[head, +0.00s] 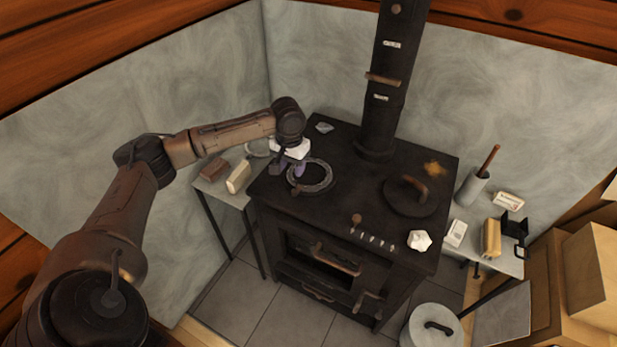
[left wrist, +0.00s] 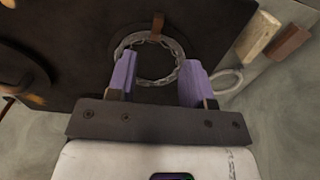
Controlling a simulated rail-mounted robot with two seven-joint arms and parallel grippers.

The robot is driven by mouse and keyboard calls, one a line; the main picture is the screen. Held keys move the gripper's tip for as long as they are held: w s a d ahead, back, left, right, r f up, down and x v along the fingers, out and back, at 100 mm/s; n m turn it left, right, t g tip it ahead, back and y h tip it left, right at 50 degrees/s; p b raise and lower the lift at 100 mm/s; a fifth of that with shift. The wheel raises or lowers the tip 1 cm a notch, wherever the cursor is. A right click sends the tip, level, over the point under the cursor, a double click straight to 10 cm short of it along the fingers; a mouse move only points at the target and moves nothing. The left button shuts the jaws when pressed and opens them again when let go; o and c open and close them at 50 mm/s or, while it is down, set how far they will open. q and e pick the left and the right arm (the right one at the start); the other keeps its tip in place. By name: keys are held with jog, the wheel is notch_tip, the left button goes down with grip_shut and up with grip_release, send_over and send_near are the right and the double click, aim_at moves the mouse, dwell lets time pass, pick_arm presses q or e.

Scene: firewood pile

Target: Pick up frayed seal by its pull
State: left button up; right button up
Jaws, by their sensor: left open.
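The frayed seal (head: 318,189) is a pale, rough ring lying on the dark stove top. It also shows in the left wrist view (left wrist: 176,50), with a brown tab-like pull (left wrist: 157,27) on its far side. My left gripper (head: 300,171) is above the seal, coming in from the left. In the left wrist view, its two purple fingers (left wrist: 155,75) are apart with nothing between their tips. They overlap the near part of the ring in that view, and the pull is beyond them. I cannot tell the exact height. My right gripper is not in view.
A smooth pale ring (left wrist: 229,82), a cream block (head: 238,178) and a brown block (head: 214,169) are on the left side table. The stovepipe (head: 383,110) rises behind. A round lid (head: 403,200) and a white lump (head: 419,240) are on the stove's right side.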

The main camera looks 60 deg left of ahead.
pick_arm(q)
jog(key=b, duration=0.1)
send_over(293, 191)
notch_tip(293, 191, down, 6)
jog(key=shift+s+r, duration=0.1)
jog(key=shift+r, duration=0.1)
jog(key=shift+d+f, duration=0.1)
jog(key=shift+f, duration=0.4)
jog(key=shift+f+b, duration=1.2)
jog(key=shift+f, duration=1.35)
jog(key=shift+c, duration=0.8)
jog(key=shift+r, duration=0.1)
grip_shut()
